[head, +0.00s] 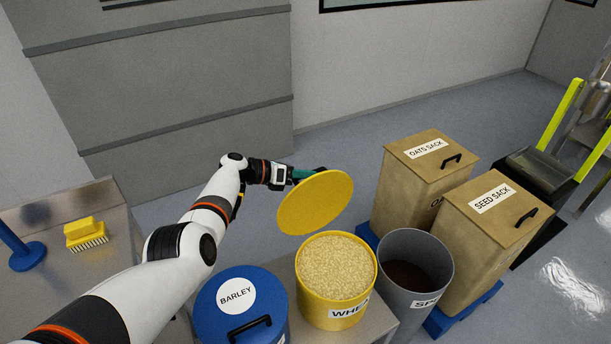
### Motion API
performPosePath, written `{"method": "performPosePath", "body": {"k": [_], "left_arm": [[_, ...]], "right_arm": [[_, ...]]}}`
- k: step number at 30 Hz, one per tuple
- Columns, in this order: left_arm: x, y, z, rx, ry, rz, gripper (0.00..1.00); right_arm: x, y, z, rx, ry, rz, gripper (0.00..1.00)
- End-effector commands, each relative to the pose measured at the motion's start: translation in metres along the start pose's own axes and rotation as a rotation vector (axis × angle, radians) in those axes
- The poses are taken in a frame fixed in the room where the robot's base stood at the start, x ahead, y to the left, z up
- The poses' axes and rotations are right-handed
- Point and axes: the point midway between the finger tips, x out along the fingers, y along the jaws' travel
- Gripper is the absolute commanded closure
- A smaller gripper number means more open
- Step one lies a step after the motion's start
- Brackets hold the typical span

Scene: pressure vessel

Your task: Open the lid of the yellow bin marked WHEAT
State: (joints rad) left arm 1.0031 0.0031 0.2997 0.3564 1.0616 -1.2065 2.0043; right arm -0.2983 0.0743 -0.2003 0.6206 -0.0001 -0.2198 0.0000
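The yellow bin (308,313) marked WHEAT stands at the lower middle of the head view, its top open and pale grain (335,266) showing inside. Its round yellow lid (315,203) is off the bin, tilted in the air above and behind the rim, apart from it. My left gripper (302,175) is at the lid's far upper side. The lid hides the fingertips and any handle, but the lid hangs in the air at the gripper, so it appears held. My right gripper is not in view.
A blue BARLEY bin (213,318) with a closed lid stands left of the wheat bin. A grey open bin (433,246) stands right. Boxes marked OATS SACK (405,192) and SEED SACK (475,240) stand beyond. A yellow brush (84,232) lies on a metal surface at left.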

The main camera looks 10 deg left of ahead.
Motion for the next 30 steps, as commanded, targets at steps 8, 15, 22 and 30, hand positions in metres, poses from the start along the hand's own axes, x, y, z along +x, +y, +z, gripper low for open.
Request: {"method": "performPosePath", "body": {"k": [8, 15, 22, 30], "left_arm": [[0.000, -0.003, 0.011, -0.012, -0.017, -0.001, 1.00], [0.001, -0.003, 0.011, -0.011, -0.017, -0.001, 0.66], [0.001, -0.002, 0.009, -0.009, -0.014, 0.000, 0.66], [-0.013, -0.001, 0.004, -0.008, -0.010, -0.002, 0.66]], "right_arm": [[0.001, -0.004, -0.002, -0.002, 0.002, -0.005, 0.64], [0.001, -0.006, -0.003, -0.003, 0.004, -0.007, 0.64], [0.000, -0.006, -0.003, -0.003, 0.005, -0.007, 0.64], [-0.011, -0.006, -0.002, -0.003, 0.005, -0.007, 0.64]]}}
